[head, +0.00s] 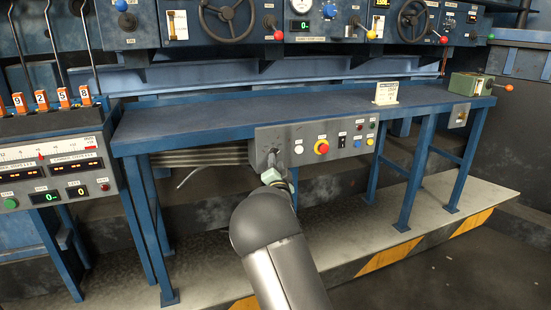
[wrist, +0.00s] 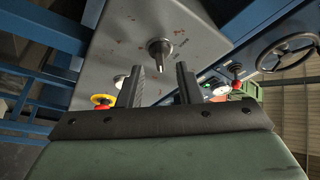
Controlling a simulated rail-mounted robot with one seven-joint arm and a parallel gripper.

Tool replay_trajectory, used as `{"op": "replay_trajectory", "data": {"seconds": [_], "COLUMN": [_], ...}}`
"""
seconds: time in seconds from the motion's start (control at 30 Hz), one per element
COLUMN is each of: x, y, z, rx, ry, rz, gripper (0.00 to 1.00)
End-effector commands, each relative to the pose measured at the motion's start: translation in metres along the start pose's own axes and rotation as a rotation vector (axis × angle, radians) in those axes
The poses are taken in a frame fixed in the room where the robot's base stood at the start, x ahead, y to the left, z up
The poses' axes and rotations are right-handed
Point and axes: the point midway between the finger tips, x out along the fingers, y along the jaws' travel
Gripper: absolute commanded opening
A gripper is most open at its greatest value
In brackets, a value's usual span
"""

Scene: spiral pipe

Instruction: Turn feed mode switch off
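A grey control panel (head: 340,137) hangs under the front edge of the blue bench, and it fills much of the wrist view (wrist: 120,40). A silver, stub-like switch (wrist: 160,48) stands out from the panel's left part; its label is too small to read, so I cannot confirm it is the feed mode switch. My gripper (wrist: 161,75) is open and empty, with its two dark fingers pointing at the panel. The switch shows beyond the fingertips, roughly between them, and appears apart from them. In the head view my gripper (head: 274,163) is at the panel's left end, mostly covering that switch.
A red-and-yellow emergency stop button (head: 321,147) and a white button (head: 299,149) sit right of my gripper, with a small black switch (head: 342,141) beyond. The blue bench top (head: 250,112) overhangs the panel. A console with digital displays (head: 55,170) stands left.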

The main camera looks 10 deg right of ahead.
Motion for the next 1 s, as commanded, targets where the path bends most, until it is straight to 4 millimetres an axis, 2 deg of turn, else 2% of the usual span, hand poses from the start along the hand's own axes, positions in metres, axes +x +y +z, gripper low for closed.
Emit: {"op": "replay_trajectory", "data": {"seconds": [0.1,0.23,0.6,0.63,0.7,0.73,1.0], "x": [0.02,0.033,0.039,0.039,0.039,0.039,0.039], "y": [0.0,0.001,0.0,0.0,0.0,0.0,0.002], "z": [0.0,0.0,0.0,0.0,0.0,0.0,0.001], "rx": [-0.002,-0.001,0.0,0.0,0.0,0.0,-0.013], "ry": [0.001,0.001,0.0,0.0,0.0,0.0,0.0], "rz": [-0.002,-0.001,0.001,0.001,0.001,0.001,-0.005], "gripper": [0.32,0.32,0.32,0.29,0.1,0.03,0.03]}}
